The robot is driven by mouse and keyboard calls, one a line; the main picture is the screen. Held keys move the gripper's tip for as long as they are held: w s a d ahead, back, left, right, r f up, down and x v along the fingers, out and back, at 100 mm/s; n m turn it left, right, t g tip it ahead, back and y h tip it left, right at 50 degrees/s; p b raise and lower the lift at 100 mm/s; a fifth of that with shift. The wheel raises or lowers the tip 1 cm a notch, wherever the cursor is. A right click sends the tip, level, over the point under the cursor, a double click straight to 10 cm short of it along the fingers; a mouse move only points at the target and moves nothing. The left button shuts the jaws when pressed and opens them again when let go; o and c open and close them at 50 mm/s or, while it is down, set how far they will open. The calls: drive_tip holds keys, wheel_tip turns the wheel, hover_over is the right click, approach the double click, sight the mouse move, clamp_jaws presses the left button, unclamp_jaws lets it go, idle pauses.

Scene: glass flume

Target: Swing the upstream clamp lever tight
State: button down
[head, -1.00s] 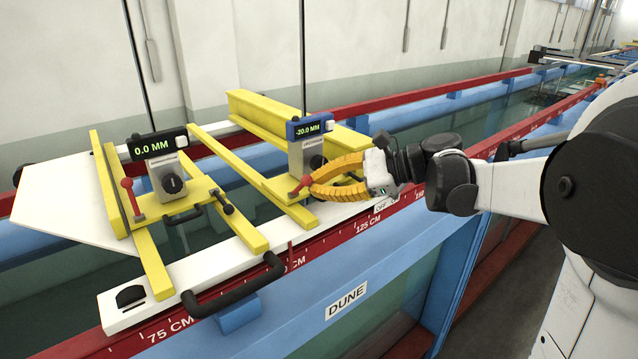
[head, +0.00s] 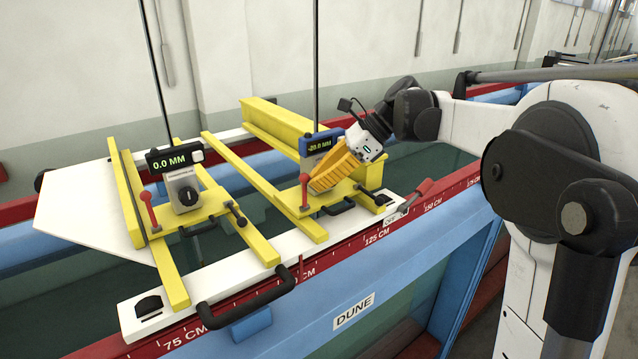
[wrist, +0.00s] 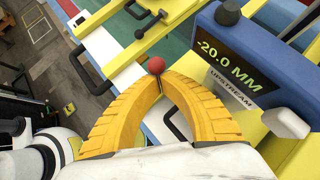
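The upstream clamp lever is a short post with a red knob (head: 304,179), standing about upright on the yellow carriage beside the blue gauge (head: 322,146) reading -20.0 MM. In the wrist view, the gauge (wrist: 232,65) carries the word UPSTREAM. My gripper (head: 312,187) reaches down from the right with its orange ribbed fingers at this lever. In the wrist view, the fingers bow out and their tips meet right at the red knob (wrist: 156,65). The knob shows just past the tips; whether they touch it or pinch its post is unclear.
A second yellow carriage with a black gauge (head: 175,158) reading 0.0 MM stands to the left, with its own red-knobbed lever (head: 146,198). A black handle (head: 248,304) juts from the white base. A red-ended lever (head: 424,187) stands by the rail at right.

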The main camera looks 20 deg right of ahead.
drive_tip(key=shift+w, duration=0.15)
drive_tip(key=shift+r, duration=0.2)
idle(0.4)
